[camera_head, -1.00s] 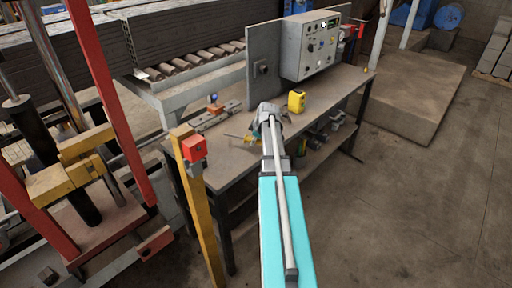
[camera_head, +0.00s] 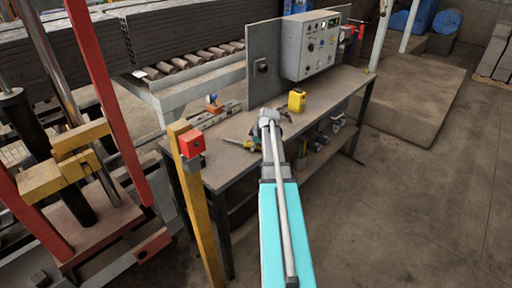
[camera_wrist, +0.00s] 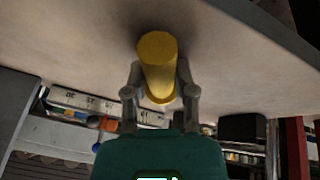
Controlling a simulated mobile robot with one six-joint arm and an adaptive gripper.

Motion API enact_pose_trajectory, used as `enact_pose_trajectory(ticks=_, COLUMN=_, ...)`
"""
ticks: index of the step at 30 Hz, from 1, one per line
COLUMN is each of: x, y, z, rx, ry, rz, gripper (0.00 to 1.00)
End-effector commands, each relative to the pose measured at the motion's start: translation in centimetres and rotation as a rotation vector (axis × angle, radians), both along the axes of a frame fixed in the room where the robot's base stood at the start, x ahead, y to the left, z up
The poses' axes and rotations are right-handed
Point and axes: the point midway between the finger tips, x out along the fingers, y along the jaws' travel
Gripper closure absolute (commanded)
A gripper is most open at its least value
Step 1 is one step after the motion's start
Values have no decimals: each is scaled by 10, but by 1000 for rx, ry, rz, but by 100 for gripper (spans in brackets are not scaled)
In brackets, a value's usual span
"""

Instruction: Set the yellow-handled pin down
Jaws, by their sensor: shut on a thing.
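The yellow handle of the pin (camera_wrist: 157,68) stands out in the wrist view, seen nearly end-on as a thick cylinder. My gripper (camera_wrist: 160,88) is shut on it, one finger on each side. The pale bench surface (camera_wrist: 75,45) fills the upper part of that view, close by the handle; I cannot tell whether the pin touches it. The pin's shaft is hidden. In the head view my gripper (camera_head: 268,116) is over the workbench (camera_head: 222,166), near its front edge, and the handle cannot be made out there.
A yellow box-like item (camera_head: 297,100) stands just right of my gripper. A grey control box (camera_head: 310,45) stands at the back. A yellow post with a red box (camera_head: 191,143) rises at the bench's left front.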

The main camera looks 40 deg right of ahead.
Motion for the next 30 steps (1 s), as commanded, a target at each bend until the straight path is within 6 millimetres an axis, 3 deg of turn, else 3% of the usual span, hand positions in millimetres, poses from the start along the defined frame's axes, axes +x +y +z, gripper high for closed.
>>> enact_pose_trajectory(ticks=11, x=0, y=0, z=-3, rx=0, ry=0, rz=0, gripper=100)
enact_pose_trajectory(ticks=12, x=0, y=0, z=-2, rx=0, ry=0, rz=0, gripper=59)
enact_pose_trajectory(ticks=17, x=0, y=0, z=-2, rx=0, ry=0, rz=0, gripper=30)
enact_pose_trajectory(ticks=30, x=0, y=0, z=-1, rx=0, ry=0, rz=0, gripper=30)
